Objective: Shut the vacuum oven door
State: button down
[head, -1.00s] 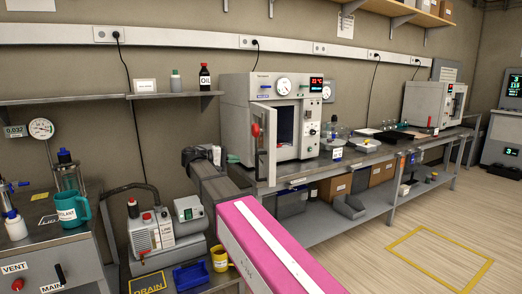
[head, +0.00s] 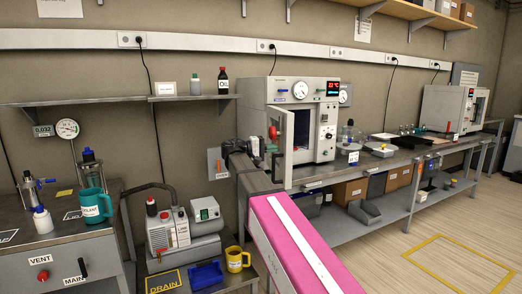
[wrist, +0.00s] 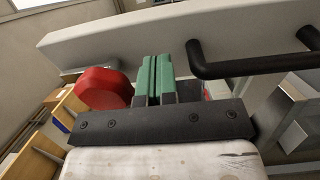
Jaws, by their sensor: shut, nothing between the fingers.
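The vacuum oven (head: 331,90) stands on the bench in the head view. Its door (head: 287,155) hangs open toward me, with the dark chamber showing behind it. A red knob (head: 272,132) and a dark handle are on the door's left side. In the wrist view my gripper (wrist: 152,62) has its green fingers together, with nothing between them. The fingers lie close against the pale grey door (wrist: 120,36), between the red knob (wrist: 103,88) and the black bar handle (wrist: 245,66). I cannot tell whether they touch the door.
A bench (head: 395,158) runs right from the oven, with small lab items on it. A pump (head: 166,232), a yellow mug (head: 236,260) and a blue tray (head: 206,275) sit low on the left. A wall shelf (head: 110,101) is above them. The floor at right is clear.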

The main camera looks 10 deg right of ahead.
jog(key=shift+w+d, duration=0.1)
jog(key=shift+d, duration=1.1)
